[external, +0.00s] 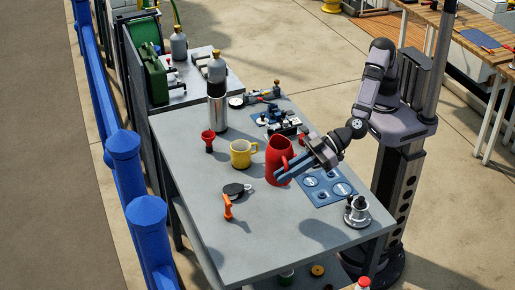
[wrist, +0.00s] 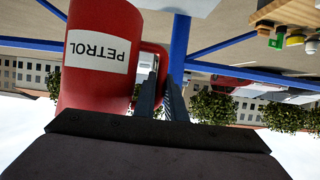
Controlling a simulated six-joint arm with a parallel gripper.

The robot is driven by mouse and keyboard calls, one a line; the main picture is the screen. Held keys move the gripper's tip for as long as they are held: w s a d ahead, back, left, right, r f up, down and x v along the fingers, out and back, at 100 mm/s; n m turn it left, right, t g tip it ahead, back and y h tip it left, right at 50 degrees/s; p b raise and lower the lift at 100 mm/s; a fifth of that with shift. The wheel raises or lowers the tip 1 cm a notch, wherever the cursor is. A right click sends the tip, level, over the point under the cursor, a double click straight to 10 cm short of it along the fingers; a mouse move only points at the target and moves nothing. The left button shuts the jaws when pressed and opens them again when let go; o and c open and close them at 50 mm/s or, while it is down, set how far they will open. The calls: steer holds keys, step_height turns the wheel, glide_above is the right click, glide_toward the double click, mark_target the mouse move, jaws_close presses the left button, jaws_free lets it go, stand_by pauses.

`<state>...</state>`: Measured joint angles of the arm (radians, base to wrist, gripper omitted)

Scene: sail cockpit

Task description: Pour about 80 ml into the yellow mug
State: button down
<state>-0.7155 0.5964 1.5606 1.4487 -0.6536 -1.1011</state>
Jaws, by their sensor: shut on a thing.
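The yellow mug (external: 240,155) stands upright near the middle of the grey table, its mouth open upward. A red jug (external: 279,152) is just right of it, apart from it and roughly upright. The wrist view shows the jug (wrist: 88,88) large, with a white label reading PETROL. My gripper (external: 284,176) is shut on the jug's handle (wrist: 160,58), which lies between the two fingers in the wrist view (wrist: 172,85). I cannot tell whether the jug touches the table. What is inside the jug and the mug is hidden.
A red funnel (external: 208,139) and a tall steel flask (external: 217,110) stand behind the mug. A dark round item (external: 234,189) and an orange-handled tool (external: 228,206) lie in front. A blue mat (external: 326,186) and a metal fitting (external: 356,211) are at right. The table's front is clear.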

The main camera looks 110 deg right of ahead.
steer(key=w+d+m+g+h+p, duration=0.2)
steer(key=w+d+m+h+p, duration=0.45)
steer(key=w+d, duration=1)
step_height(320, 180, down, 11)
steer(key=s+d, duration=0.1)
steer(key=shift+s+d+n, duration=0.25)
steer(key=shift+d+n, duration=0.1)
steer(key=s+d+r+m+t+y+b, duration=0.1)
steer(key=s+d+r+m+t+b, duration=0.3)
steer(key=m, duration=0.6)
steer(key=shift+s+d+r+t+y, duration=0.35)
steer(key=shift+s+d+r+t, duration=0.85)
steer(key=shift+d+r, duration=0.7)
